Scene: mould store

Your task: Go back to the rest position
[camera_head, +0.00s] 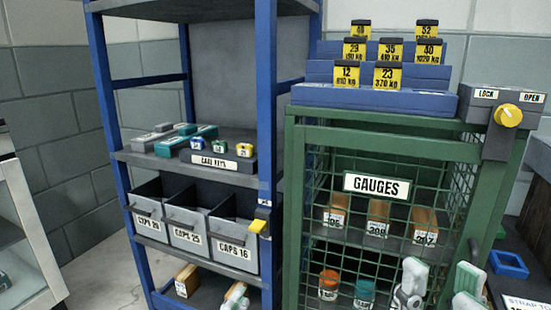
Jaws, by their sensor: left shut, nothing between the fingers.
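No rest position is marked in view.
A blue rack (264,90) on the left holds grey caps bins (187,237) and a cage keys tray (217,160). Blue steps (330,72) with yellow-labelled weights top the cage. A lock box with a yellow knob (508,115) is at right. Bare floor (100,270) shows at left.

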